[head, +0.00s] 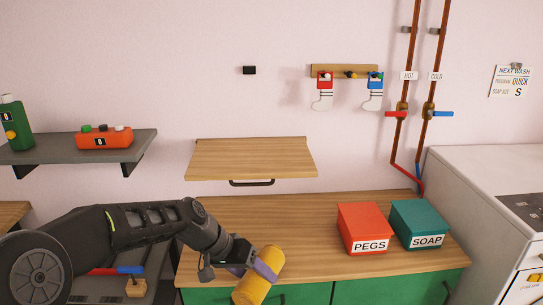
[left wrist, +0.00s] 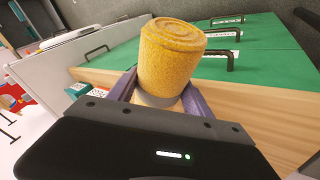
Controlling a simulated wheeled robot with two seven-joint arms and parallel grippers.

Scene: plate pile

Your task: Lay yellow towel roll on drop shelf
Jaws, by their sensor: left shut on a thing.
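The yellow towel roll (head: 259,278) is held in my left gripper (head: 254,270), over the front edge of the wooden counter. In the left wrist view the roll (left wrist: 172,50) sits between the purple fingers of my left gripper (left wrist: 160,98), with its coiled end showing. The drop shelf (head: 252,158) is a wooden board on the wall behind the counter, folded out flat, with a dark handle (head: 251,183) below its front edge. Its top is bare. The roll is in front of and below the shelf, apart from it. My right gripper is not in view.
A red PEGS box (head: 364,229) and a teal SOAP box (head: 416,224) stand on the right of the counter (head: 310,268). A grey shelf (head: 75,150) at left holds a green bottle (head: 14,122) and an orange box (head: 104,138). A white machine (head: 480,180) stands at right.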

